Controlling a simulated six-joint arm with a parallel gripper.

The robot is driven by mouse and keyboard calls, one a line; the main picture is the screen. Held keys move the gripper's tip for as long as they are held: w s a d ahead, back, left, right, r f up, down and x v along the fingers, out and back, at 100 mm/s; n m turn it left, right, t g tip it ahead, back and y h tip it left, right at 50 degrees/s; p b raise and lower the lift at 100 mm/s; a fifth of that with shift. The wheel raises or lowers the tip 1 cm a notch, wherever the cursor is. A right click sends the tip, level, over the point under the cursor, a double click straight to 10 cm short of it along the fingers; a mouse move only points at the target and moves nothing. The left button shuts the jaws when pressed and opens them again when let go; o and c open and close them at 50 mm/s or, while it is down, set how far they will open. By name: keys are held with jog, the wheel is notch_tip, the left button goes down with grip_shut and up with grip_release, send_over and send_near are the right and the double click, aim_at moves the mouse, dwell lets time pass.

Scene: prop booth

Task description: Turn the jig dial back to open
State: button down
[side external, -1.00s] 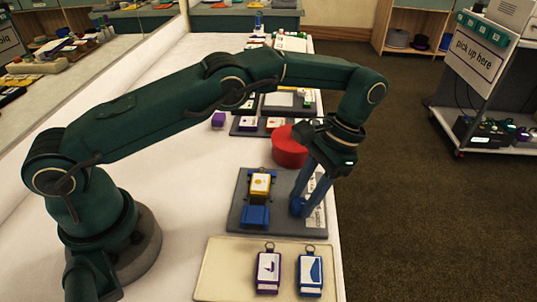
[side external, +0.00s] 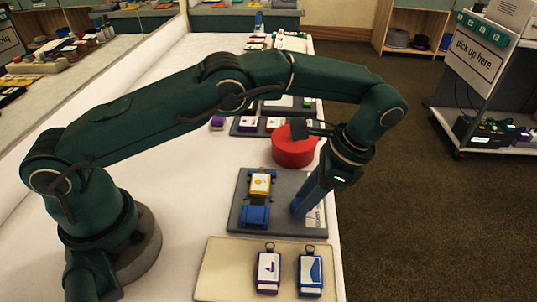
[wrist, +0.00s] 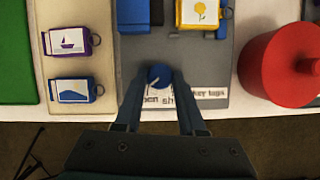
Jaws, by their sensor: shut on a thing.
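The small round blue dial (wrist: 159,76) sits near the plate's front edge, above a white label strip (wrist: 206,93) whose words include "open" and part of "shut". My gripper (wrist: 158,84) is shut on the dial, one finger on each side. In the side view my gripper (side external: 299,210) leans down onto the plate and hides the dial. The dial's exact pointing is unclear.
A red round lidded container (side external: 292,149) stands close beyond the jig. A cream tray (side external: 226,270) with a purple tag (side external: 268,271) and a blue tag (side external: 310,273) lies on the near side. Several other tags lie farther along the white table (side external: 187,165).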

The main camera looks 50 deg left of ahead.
dwell(0.4)
jog(key=c, duration=0.5)
grip_release()
notch_tip(320, 180, up, 4)
jog(key=shift+a+r, duration=0.15)
jog(key=shift+r, duration=0.05)
jog(key=a+r, duration=0.6)
jog(key=a, duration=0.5)
jog(key=shift+s+a+r, duration=0.2)
jog(key=shift+s+r, duration=0.15)
jog(key=shift+s, duration=0.1)
